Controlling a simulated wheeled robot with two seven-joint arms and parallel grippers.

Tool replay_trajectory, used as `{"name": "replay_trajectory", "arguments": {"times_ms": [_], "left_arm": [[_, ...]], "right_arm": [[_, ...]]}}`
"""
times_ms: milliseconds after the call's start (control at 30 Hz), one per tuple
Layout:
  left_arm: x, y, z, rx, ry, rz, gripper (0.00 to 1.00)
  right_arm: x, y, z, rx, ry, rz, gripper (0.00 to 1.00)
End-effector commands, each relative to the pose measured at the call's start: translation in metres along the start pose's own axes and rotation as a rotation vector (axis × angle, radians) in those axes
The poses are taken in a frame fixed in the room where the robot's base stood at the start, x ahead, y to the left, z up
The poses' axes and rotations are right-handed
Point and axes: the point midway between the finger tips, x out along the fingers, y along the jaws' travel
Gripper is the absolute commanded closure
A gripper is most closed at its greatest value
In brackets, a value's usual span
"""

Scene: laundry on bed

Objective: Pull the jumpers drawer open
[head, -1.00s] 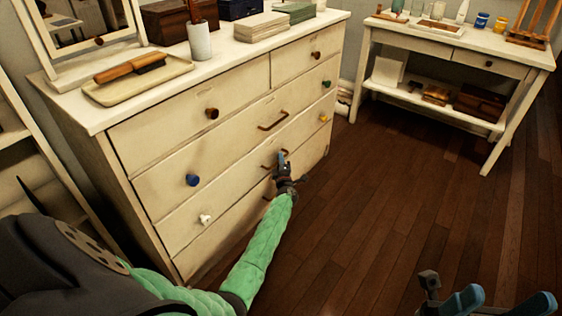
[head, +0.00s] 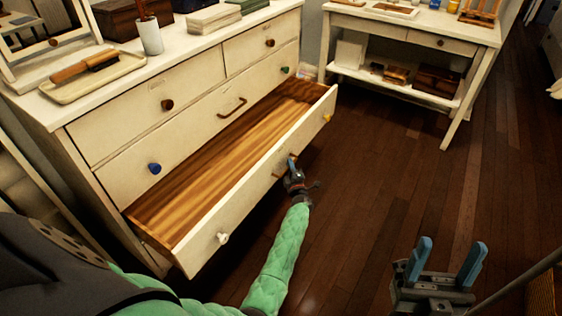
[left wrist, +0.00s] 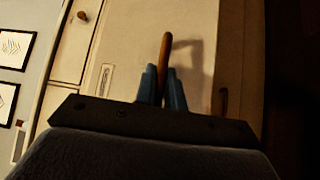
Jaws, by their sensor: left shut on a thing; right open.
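The drawer with the white and yellow knobs (head: 255,182) is pulled well out of the cream dresser, and its bare wooden inside shows empty. I cannot read any label that names it as the jumpers drawer. My left gripper (head: 291,163) is at the middle of its front, shut on the brown bar handle (head: 279,171). In the left wrist view the handle (left wrist: 166,60) stands between the blue fingers of the left gripper (left wrist: 161,88). My right gripper (head: 446,262) is open and empty above the floor at the lower right.
The dresser top (head: 185,48) holds a tray with a brush, a white cup, boxes and a mirror. The drawer above, with blue and green knobs (head: 155,168), is shut. A white side table (head: 400,30) stands at the back right. Wooden floor (head: 385,165) lies clear in front.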

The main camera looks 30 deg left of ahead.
Motion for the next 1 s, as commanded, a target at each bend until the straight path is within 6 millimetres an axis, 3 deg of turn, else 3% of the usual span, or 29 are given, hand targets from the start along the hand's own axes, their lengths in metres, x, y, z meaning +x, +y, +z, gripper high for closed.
{"name": "replay_trajectory", "arguments": {"times_ms": [200,533,567,667,1000], "left_arm": [[-0.0108,0.0008,0.0095,0.0,0.0,-0.002,1.0],[-0.0113,0.0007,0.0101,0.001,-0.001,-0.002,1.0],[-0.0113,0.0006,0.01,0.001,-0.001,-0.002,0.85],[-0.011,0.0008,0.0099,0.001,-0.001,-0.002,0.67],[-0.0104,0.0017,0.0097,0.0,0.0,-0.001,0.67]], "right_arm": [[-0.0058,0.0001,0.0128,0.004,-0.053,0.003,0.4],[-0.006,0.0001,0.0134,0.005,-0.055,0.003,0.4],[-0.006,0.0001,0.0134,0.005,-0.055,0.003,0.4],[-0.0058,0.0002,0.013,0.004,-0.054,0.002,0.4],[-0.0056,0.0003,0.0129,0.004,-0.053,0.001,0.4]]}}
